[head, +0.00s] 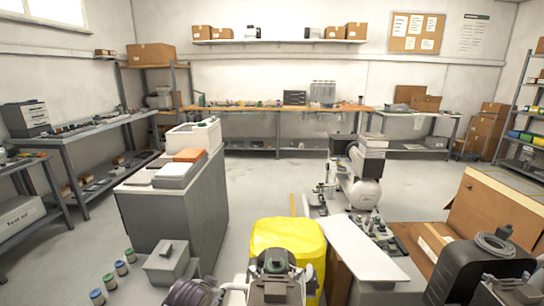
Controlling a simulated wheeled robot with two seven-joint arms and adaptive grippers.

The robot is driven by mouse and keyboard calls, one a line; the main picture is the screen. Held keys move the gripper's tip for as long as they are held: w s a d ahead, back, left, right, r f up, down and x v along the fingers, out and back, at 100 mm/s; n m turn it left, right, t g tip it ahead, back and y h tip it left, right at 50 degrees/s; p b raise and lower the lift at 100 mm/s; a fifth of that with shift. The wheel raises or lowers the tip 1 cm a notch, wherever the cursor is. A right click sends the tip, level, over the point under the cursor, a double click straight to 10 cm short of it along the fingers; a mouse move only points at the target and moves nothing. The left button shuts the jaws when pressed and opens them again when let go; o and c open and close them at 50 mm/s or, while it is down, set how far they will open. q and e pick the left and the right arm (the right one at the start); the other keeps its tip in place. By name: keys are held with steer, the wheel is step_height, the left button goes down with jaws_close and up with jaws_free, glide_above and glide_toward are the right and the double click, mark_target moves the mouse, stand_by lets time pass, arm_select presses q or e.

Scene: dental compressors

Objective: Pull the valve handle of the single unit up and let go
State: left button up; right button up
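The unit with a white tank (363,192) and a grey-white block on top stands on the floor right of the middle, beyond the white panel. I cannot make out its valve handle, and I cannot tell whether this is the single unit. My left gripper (277,262) seems to be the dark form low in the middle, in front of the yellow bin.
The yellow bin (288,237) and the white panel (362,249) stand close in front. A grey cabinet (180,210) is at left, with several small jars on the floor. A black case (478,270) and cardboard boxes (495,208) crowd the right.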

arm_select(q)
steer(key=s+f+n+g, duration=0.1)
steer(key=s+f+g, duration=0.2)
steer(key=s+f, duration=0.8)
steer(key=s+f+n+g+p, duration=0.1)
steer(key=s+f+g, duration=0.2)
steer(key=s+f, duration=0.8)
steer(key=s, duration=0.5)
steer(key=shift+s, duration=0.4)
arm_select(e)
steer(key=shift+f, duration=0.15)
arm_select(q)
steer(key=shift+f+p, duration=0.35)
steer(key=shift+p, duration=0.3)
arm_select(e)
steer(key=shift+s+f, duration=0.1)
steer(key=shift+f, duration=0.15)
